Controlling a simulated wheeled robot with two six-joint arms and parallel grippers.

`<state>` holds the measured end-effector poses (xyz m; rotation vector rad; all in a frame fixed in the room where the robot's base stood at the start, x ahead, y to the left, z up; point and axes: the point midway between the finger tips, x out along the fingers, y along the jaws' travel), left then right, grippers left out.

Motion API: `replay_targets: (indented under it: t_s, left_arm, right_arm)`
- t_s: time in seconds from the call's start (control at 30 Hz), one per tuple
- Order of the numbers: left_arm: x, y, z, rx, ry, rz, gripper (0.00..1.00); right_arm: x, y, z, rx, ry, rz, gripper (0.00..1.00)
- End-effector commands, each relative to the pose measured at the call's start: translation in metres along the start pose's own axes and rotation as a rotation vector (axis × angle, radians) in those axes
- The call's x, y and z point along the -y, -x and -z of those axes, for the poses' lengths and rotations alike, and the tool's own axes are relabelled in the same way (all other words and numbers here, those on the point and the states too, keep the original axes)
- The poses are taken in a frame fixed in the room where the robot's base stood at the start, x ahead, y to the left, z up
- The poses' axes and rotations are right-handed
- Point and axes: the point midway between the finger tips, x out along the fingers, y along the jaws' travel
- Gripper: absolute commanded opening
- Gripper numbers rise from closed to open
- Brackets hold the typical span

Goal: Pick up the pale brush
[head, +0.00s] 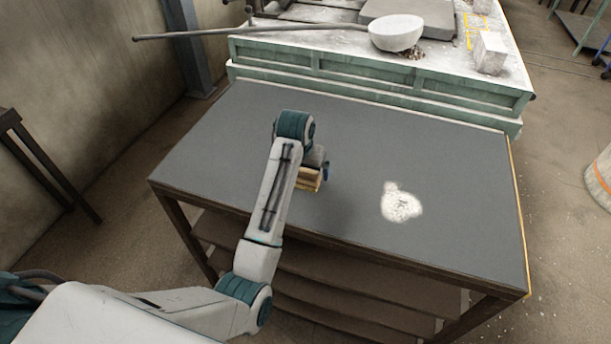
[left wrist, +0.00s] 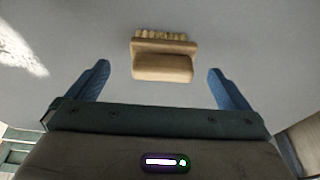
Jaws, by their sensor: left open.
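The pale brush (left wrist: 163,62) shows in the left wrist view as a light wooden block with short pale bristles along its upper side. It lies on the grey table top, centred ahead of and between the two blue fingers of my left gripper (left wrist: 160,84). The fingers are wide apart and do not touch it. In the head view the brush (head: 308,182) is partly hidden behind my left arm and gripper (head: 322,170). My right gripper is in neither view.
The grey table (head: 230,130) is mostly bare. A white powdery patch (head: 400,203) lies right of the brush. Behind the table stands a green-sided bench (head: 370,75) with a long-handled ladle (head: 397,33) and a pale block (head: 489,53).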

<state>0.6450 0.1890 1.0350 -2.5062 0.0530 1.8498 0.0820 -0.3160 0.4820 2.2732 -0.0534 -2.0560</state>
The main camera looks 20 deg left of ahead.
Motion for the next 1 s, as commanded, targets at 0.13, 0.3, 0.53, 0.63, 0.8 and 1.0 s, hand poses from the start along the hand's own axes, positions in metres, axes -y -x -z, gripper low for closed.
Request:
replay_targets:
  t_s: [0.13, 0.3, 0.53, 0.63, 0.8, 1.0]
  left_arm:
    - [0.001, -0.007, 0.002, 0.002, 0.000, 0.001, 1.00]
    - [0.002, -0.026, 0.008, 0.004, 0.000, 0.002, 1.00]
    - [0.003, -0.053, 0.009, 0.001, 0.001, 0.001, 1.00]
    - [0.003, -0.056, 0.009, -0.001, 0.001, 0.001, 1.00]
    - [0.003, -0.056, 0.009, -0.002, 0.001, 0.001, 0.98]
    - [0.002, -0.056, 0.009, -0.001, 0.001, 0.001, 0.59]
  right_arm:
    - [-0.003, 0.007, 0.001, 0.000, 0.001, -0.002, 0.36]
    - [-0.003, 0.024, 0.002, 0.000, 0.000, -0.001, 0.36]
    - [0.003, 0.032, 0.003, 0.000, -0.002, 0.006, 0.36]
    - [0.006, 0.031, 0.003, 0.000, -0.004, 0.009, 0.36]
    - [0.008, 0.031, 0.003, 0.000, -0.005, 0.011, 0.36]
    - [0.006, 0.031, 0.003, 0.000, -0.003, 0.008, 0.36]
